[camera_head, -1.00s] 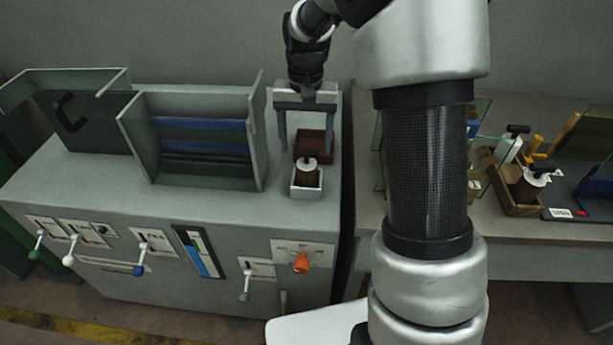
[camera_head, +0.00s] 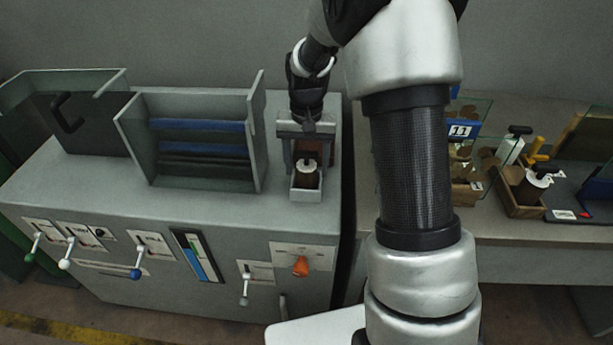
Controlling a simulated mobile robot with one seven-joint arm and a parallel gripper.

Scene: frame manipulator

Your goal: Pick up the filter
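A brown cylinder with a white top and a dark knob, which looks like the filter (camera_head: 307,176), stands upright in a small pale open box (camera_head: 306,195) on the right end of the grey machine. My gripper (camera_head: 307,158) points down over it with its two fingers wide apart, one to each side of the knob. I cannot tell whether the fingers touch it.
A grey open rack with blue bars (camera_head: 200,148) stands left of my gripper. Levers and an orange knob (camera_head: 300,266) line the machine's front. The wooden box (camera_head: 516,205) and clear panels stand on the right table. My arm hides part of that table.

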